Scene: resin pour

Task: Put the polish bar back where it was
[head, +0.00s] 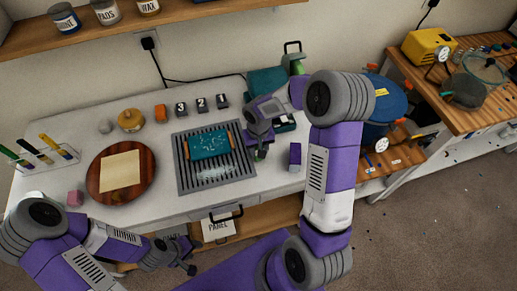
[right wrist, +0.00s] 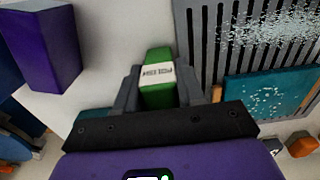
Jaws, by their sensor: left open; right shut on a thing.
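The polish bar (right wrist: 158,85) is green with a white band lettered POLISH. In the right wrist view it is between the two fingers of my right gripper (right wrist: 160,78), which is shut on it. In the head view my right gripper (head: 261,148) is at the right edge of the slatted rack, and the bar is mostly hidden there. I cannot tell whether the bar touches the white tabletop. My left gripper (head: 186,259) is open and empty, low in front of the table's front edge.
The dark slatted rack (head: 184,182) bears a teal panel (head: 207,145) with white powder beside it. A purple block (head: 295,155) stands right of my right gripper. A round wooden board (head: 95,185) with a paper sheet is at left. Numbered blocks (head: 201,104) stand behind the rack.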

